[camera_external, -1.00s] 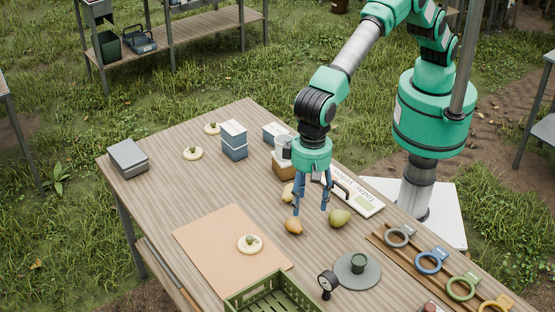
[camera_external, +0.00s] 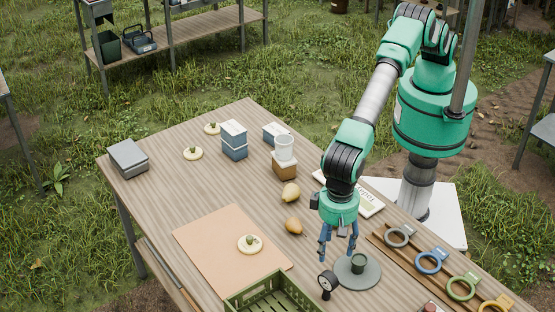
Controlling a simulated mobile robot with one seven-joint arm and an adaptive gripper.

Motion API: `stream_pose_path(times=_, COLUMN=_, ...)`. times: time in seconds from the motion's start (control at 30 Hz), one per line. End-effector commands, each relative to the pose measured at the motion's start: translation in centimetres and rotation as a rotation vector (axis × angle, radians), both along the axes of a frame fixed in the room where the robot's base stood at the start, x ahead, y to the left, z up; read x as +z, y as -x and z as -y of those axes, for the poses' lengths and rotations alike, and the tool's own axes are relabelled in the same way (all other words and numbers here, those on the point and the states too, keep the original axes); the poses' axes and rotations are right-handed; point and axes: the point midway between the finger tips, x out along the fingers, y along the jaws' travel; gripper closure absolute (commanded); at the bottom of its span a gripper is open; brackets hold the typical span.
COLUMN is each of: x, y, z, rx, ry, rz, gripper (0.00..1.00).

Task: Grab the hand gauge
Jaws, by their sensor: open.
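A small black gauge (camera_external: 327,284) with a pale round dial stands upright on the wooden table, just left of a grey round plate (camera_external: 372,281). It looks like the hand gauge. My gripper (camera_external: 338,256) hangs fingers-down above and slightly behind the gauge, near the plate's far left edge. Its two blue fingers are apart with nothing between them. The gauge is outside the fingers, and they do not appear to touch it.
A dark cup (camera_external: 358,263) stands on the plate. A green crate (camera_external: 272,297) is left of the gauge. Two yellowish pears (camera_external: 290,192) (camera_external: 294,227) lie behind. Coloured rings (camera_external: 429,262) sit on a wooden rack at right. A tan mat (camera_external: 215,248) lies left.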

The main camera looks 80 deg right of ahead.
Motion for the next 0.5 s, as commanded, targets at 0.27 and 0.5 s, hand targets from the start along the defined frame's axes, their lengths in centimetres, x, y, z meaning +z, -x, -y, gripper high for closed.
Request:
stream_pose_path(times=0.27, x=-3.5, y=0.0, z=0.1, rx=0.0, ry=0.002, rz=0.0, gripper=0.43)
stream_pose_path(times=0.5, x=-6.9, y=0.0, z=0.0, rx=0.0, ry=0.002, rz=-0.001, gripper=0.43)
